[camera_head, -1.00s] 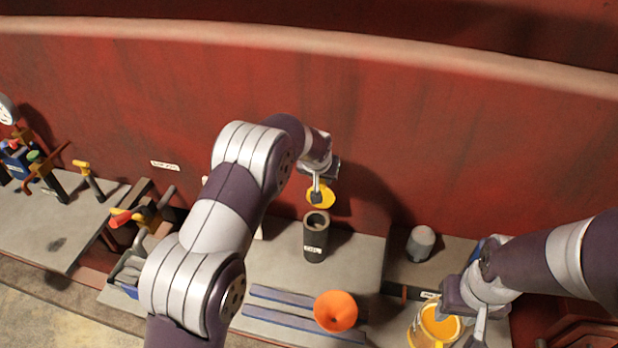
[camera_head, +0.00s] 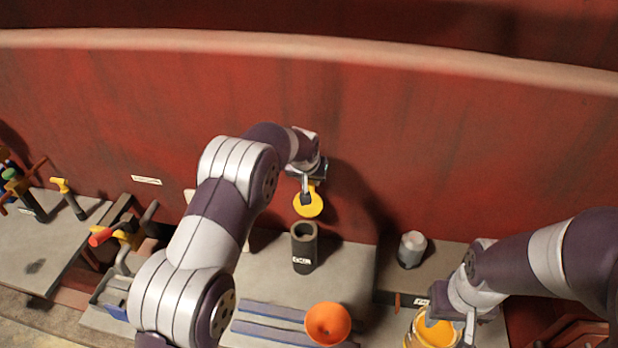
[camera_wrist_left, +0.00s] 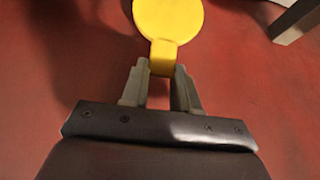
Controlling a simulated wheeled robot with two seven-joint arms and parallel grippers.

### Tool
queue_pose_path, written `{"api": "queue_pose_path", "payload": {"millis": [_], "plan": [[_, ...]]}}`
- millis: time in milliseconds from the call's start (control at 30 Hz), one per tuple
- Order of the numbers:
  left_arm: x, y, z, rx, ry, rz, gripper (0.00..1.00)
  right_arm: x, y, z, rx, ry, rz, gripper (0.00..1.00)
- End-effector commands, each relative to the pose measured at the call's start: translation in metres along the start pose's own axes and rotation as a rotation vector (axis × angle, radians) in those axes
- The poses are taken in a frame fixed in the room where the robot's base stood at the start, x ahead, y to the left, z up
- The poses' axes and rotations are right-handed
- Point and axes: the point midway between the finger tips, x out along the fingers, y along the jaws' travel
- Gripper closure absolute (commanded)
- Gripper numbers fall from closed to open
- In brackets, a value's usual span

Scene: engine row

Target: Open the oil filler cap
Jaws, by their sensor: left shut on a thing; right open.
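The oil filler cap is a yellow disc (camera_head: 308,204) with a tab, held in the air above and just behind the dark filler neck. In the left wrist view the cap (camera_wrist_left: 168,22) has its tab between my left fingers. My left gripper (camera_head: 307,190) is shut on that tab; it also shows in the left wrist view (camera_wrist_left: 160,88). The filler neck (camera_head: 304,250) is a dark upright tube with a label, its round mouth open. My right gripper (camera_head: 455,318) is open at the lower right, close to a yellow container (camera_head: 425,328); whether it touches that is unclear.
An orange funnel (camera_head: 328,323) sits on the grey deck in front of the neck, beside blue-edged strips (camera_head: 268,323). A grey cylinder (camera_head: 412,248) stands to the right. Valves with red and yellow handles (camera_head: 118,234) stand at the left. The red wall rises behind.

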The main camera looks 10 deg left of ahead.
Motion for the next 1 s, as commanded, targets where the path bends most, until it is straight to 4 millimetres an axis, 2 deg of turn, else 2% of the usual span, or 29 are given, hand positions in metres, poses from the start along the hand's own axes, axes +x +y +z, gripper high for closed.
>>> {"api": "queue_pose_path", "payload": {"millis": [33, 67, 100, 133, 433, 567, 667, 800, 1000], "plan": [[-0.005, 0.0, -0.01, -0.001, 0.028, 0.003, 1.0, 0.0, 0.0, 0.0, 0.0, 0.0, 0.0, 0.57], [-0.005, 0.0, -0.01, -0.001, 0.028, 0.003, 0.64, 0.0, 0.0, 0.0, 0.0, 0.0, 0.0, 0.57], [-0.005, 0.0, -0.01, -0.001, 0.028, 0.003, 0.51, 0.0, 0.0, 0.0, 0.0, 0.0, 0.0, 0.57], [-0.005, 0.0, -0.009, -0.001, 0.026, 0.003, 0.45, 0.0, 0.0, 0.0, 0.0, 0.0, 0.0, 0.57], [-0.003, 0.0, -0.005, -0.001, 0.015, 0.002, 0.45, 0.001, 0.0, 0.0, 0.0, 0.0, 0.0, 0.57], [-0.014, 0.0, -0.004, -0.001, 0.015, 0.002, 0.45, 0.008, 0.0, 0.001, 0.0, 0.0, 0.0, 0.57], [-0.033, 0.0, -0.003, -0.001, 0.017, 0.002, 0.45, 0.018, 0.0, 0.002, 0.0, 0.0, 0.0, 0.57], [-0.071, 0.0, -0.003, -0.002, 0.019, 0.003, 0.45, 0.033, 0.0, 0.004, 0.0, 0.0, 0.0, 0.57], [-0.115, 0.0, -0.004, -0.001, 0.019, 0.003, 0.45, 0.043, 0.0, 0.005, 0.0, 0.0, 0.0, 0.57]]}}
